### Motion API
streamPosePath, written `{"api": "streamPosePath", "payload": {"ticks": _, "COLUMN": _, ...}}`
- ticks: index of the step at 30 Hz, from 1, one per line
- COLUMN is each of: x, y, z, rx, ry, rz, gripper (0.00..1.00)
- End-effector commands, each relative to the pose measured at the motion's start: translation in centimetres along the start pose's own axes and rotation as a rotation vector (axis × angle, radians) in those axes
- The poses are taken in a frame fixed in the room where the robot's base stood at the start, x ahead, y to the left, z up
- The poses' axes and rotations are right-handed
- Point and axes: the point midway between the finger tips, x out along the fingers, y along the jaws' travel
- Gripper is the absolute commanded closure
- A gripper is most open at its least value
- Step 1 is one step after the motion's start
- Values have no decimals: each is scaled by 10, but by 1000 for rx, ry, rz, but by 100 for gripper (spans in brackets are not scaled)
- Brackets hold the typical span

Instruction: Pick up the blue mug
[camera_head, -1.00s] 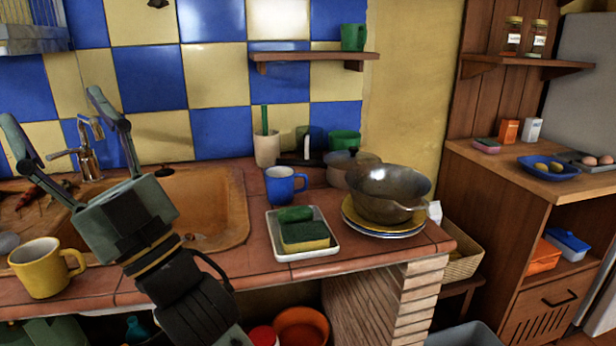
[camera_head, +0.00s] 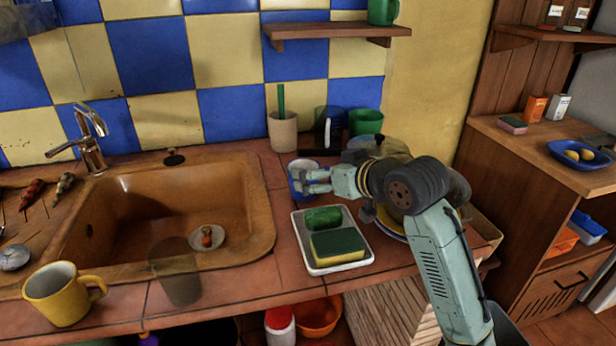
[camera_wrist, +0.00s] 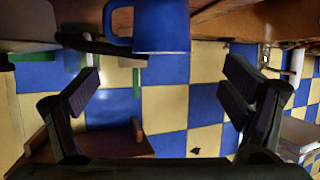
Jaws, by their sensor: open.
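The blue mug (camera_head: 294,180) stands on the tiled counter right of the sink, partly hidden by my gripper (camera_head: 313,181). My gripper reaches it from the right, with its fingers level and close in front of or around the mug; the head view does not settle which. In the wrist view, the picture is upside down and the blue mug (camera_wrist: 162,27) is at the top, handle to the left. There my gripper (camera_wrist: 160,78) has its fingers spread wide, with nothing between them. The mug appears beyond the fingertips.
A white tray (camera_head: 362,262) with a sponge (camera_head: 338,246) lies just in front of the mug. A beige cup (camera_head: 283,133) stands behind it. Plates and a pot are mostly hidden behind my arm. The sink (camera_head: 250,235) is left, with a yellow mug (camera_head: 60,295) at its front corner.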

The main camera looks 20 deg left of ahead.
Motion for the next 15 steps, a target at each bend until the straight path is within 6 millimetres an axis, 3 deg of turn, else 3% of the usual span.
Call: {"api": "streamPosePath", "payload": {"ticks": 15, "x": 61, "y": 5, "z": -2, "rx": 0, "ry": 1, "rz": 0, "gripper": 7}}
